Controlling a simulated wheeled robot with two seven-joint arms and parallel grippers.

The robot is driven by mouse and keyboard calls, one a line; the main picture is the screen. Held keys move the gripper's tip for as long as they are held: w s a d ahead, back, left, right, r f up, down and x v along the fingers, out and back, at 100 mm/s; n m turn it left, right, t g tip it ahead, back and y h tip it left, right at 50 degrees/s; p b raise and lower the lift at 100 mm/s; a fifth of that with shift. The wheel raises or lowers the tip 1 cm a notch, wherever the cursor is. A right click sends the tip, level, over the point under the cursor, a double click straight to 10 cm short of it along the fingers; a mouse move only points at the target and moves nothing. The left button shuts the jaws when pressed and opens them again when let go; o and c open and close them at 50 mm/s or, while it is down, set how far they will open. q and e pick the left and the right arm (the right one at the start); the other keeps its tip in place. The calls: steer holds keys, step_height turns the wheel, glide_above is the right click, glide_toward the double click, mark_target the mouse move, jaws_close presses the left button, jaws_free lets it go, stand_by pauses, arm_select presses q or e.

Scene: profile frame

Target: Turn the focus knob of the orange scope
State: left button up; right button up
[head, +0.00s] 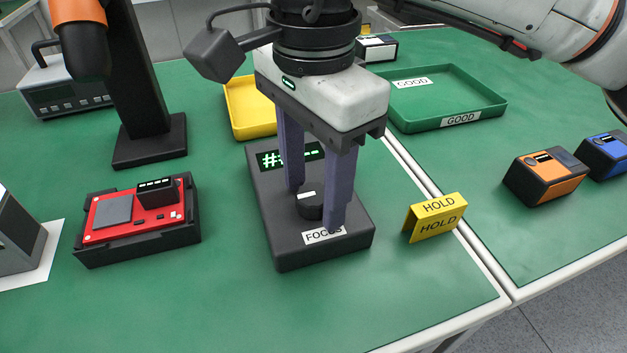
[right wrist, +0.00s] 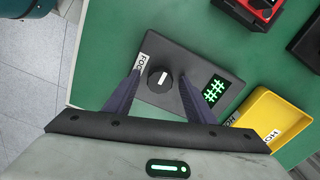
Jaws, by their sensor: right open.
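The orange scope (head: 78,35) stands at the upper left of the head view on a black column and base. A dark focus box (head: 262,200) labelled FOCUS, with a green display, lies on the table in the middle. Its round black knob (head: 309,205) has a white mark and also shows in the right wrist view (right wrist: 158,79). My right gripper (head: 315,208) is open and points down, its two fingers on either side of the knob. The right wrist view shows a gap between each finger and the knob. My left gripper is not in view.
A red board (head: 132,213) in a black holder sits to the left. A yellow HOLD sign (head: 435,218) stands right of the box. Behind are a yellow tray (head: 238,112) and a green GOOD tray (head: 495,105). An orange device (head: 545,183) and a blue one (head: 603,157) are at right.

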steer(key=shift+c, duration=0.3)
steer(key=c, duration=1)
